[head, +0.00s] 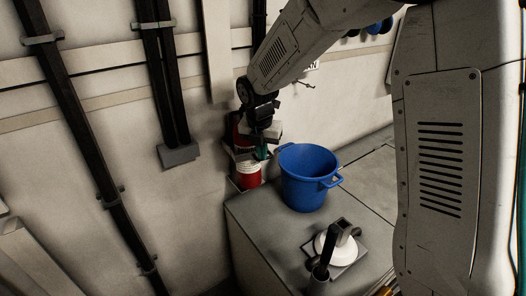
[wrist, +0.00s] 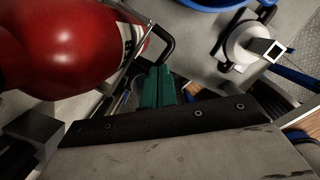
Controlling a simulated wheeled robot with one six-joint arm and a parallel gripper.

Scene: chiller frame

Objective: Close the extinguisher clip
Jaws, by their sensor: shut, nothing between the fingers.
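The red fire extinguisher (head: 248,176) stands against the wall left of the blue bucket in the head view, its upper part largely hidden by my gripper. It fills the upper left of the wrist view (wrist: 65,45). A thin metal bar with a black bent end (wrist: 165,40) runs beside the extinguisher and looks like part of its clip; I cannot tell how far it stands open. My gripper (head: 263,153) is at the extinguisher's right side. Its teal fingers show in the wrist view (wrist: 153,88), shut and empty, close to the bar; contact cannot be told.
The blue bucket (head: 304,183) stands on the grey cabinet top (head: 262,222), just right of my gripper. A white round fitting with a dark handle (head: 328,246) sits nearer on that top. Black conduits (head: 70,100) run down the wall at left.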

